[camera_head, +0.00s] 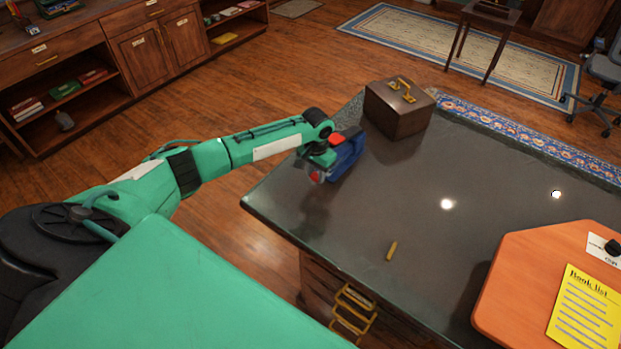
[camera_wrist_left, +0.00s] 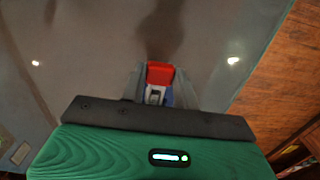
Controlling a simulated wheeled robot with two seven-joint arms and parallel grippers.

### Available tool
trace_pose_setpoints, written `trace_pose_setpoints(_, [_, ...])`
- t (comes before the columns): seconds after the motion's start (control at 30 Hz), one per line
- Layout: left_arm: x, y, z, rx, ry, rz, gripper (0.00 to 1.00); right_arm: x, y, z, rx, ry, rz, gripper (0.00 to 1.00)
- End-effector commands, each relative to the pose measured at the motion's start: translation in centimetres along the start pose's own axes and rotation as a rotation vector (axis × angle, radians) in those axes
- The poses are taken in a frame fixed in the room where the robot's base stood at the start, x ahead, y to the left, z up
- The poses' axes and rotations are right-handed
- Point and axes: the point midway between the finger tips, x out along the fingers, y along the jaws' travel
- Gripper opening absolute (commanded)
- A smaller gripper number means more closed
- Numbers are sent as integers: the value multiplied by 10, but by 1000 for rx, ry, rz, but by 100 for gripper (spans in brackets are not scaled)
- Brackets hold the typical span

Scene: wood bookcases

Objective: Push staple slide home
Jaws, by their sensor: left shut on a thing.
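My left gripper (camera_head: 332,160) is over the near left part of the dark desk top (camera_head: 350,215). It is shut on a blue and red stapler (camera_head: 347,160), which is tilted. In the left wrist view, the stapler's red end (camera_wrist_left: 160,72) shows between the grey fingers, with a metal part and some blue below it. The staple slide cannot be made out clearly. I cannot tell if the stapler touches the desk. A small yellow stick-like piece (camera_head: 391,251) lies on the desk to the right of the gripper. My right gripper is not in view.
A wooden box (camera_head: 399,112) with a brass handle stands on the desk just beyond the gripper. An orange board (camera_head: 510,290) with a yellow book list (camera_head: 588,315) is at the right. The desk middle is mostly clear. Wooden cabinets (camera_head: 130,50) line the back left.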

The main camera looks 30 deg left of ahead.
Motion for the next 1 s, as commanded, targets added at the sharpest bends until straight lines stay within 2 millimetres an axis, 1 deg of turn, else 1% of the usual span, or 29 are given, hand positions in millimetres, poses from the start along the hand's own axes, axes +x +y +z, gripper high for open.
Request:
trace_pose_setpoints(0.27, [0,0,0,-1,-3,0,0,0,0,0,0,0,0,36])
trace_pose_setpoints(0.3, [0,0,0,-1,-2,0,36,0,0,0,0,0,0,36])
trace_pose_setpoints(0.4, [0,0,0,0,-2,0,53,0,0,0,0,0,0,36])
trace_pose_setpoints(0.67, [0,0,0,0,-2,0,53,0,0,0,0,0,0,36])
trace_pose_setpoints(0.77, [-5,0,0,1,0,1,53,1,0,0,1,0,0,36])
trace_pose_setpoints(0.87, [-18,0,-1,1,1,1,53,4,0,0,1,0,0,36])
trace_pose_setpoints(0.97, [-38,0,-1,1,3,0,53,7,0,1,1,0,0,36])
trace_pose_setpoints(1.0, [-47,0,-1,0,3,0,53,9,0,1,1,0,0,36])
